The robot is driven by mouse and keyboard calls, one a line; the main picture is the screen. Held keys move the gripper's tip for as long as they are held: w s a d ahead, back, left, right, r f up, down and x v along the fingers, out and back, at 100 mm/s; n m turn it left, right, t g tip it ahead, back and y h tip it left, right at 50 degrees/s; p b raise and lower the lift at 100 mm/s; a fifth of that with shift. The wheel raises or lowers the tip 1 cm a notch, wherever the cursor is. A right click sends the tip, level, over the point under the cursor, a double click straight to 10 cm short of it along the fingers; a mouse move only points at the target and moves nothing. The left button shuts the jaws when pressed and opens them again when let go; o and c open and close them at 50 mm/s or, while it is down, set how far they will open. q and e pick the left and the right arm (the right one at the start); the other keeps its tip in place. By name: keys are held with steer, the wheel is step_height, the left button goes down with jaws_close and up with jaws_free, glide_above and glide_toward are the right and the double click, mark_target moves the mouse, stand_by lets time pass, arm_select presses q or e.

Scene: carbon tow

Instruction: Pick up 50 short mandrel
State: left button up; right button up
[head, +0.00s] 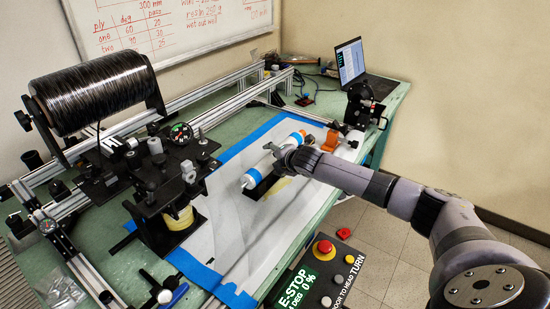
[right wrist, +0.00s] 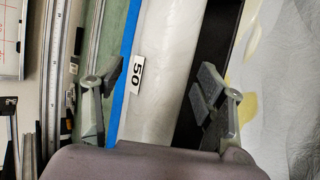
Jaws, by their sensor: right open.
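The short mandrel marked 50 is a white cylinder (right wrist: 164,72) running between my right gripper's fingers in the right wrist view, beside a small "50" label (right wrist: 138,73). In the head view the mandrel (head: 254,177) lies on the bench, white with blue bands, its middle partly hidden by my gripper. My right gripper (head: 279,155) is open over it; its fingers stand apart on either side in the right wrist view (right wrist: 160,76). I cannot tell whether they touch it. My left gripper is not in view.
Blue tape (head: 252,135) edges the pale sheet on the green bench. A dark strip (right wrist: 208,55) lies right of the mandrel. A black carbon spool (head: 92,90) and winding carriage (head: 165,165) stand left. A laptop (head: 352,65) is at the back; an E-stop panel (head: 318,276) is in front.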

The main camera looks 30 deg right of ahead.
steer(key=shift+c, duration=0.6)
steer(key=shift+r, duration=0.1)
jaws_close()
